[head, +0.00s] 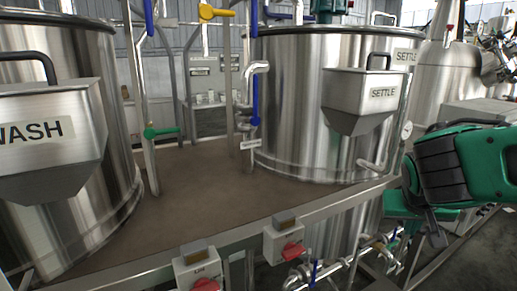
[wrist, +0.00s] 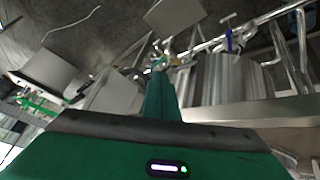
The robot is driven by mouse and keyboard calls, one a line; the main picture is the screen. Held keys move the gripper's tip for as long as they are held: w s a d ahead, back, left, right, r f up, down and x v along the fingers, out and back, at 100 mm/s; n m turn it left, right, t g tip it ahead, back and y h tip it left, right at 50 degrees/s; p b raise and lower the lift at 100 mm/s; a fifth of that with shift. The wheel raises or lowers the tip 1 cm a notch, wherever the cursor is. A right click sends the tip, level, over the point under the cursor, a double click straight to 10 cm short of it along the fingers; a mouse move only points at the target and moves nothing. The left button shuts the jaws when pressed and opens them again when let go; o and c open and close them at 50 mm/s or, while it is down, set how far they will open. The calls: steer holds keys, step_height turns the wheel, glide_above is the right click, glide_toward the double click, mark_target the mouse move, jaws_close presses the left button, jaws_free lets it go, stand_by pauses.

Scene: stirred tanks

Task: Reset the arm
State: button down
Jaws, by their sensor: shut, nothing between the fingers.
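My green arm (head: 460,165) reaches in from the right edge in the head view, in front of and to the right of the SETTLE tank (head: 290,110). My gripper cannot be made out clearly there. In the wrist view, my gripper (wrist: 158,66) extends up the middle from its green and black housing. Its fingers are together with nothing between them. The wrist view is strongly tilted, with steel tank parts and pipes beyond the fingers.
The WASH tank (head: 75,200) stands at the left. A brown deck (head: 200,190) lies between the tanks, edged by a metal rail (head: 335,210). Two switch boxes (head: 283,240) with red knobs hang there. Valved pipes (head: 345,268) run below the rail, close to my arm.

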steer(key=s+d+f+m+g+y, duration=0.1)
steer(key=s+d+f+g+y, duration=0.1)
steer(key=s, duration=0.8)
steer(key=s+d+f+m+g+y, duration=0.1)
steer(key=s+d+f+g+y, duration=0.1)
steer(key=s, duration=0.9)
steer(key=shift+d+f+g+y, duration=0.3)
steer(key=shift+d+f+g, duration=0.2)
steer(key=shift+g, duration=0.2)
steer(key=shift+w+f, duration=0.25)
steer(key=shift+w, duration=0.35)
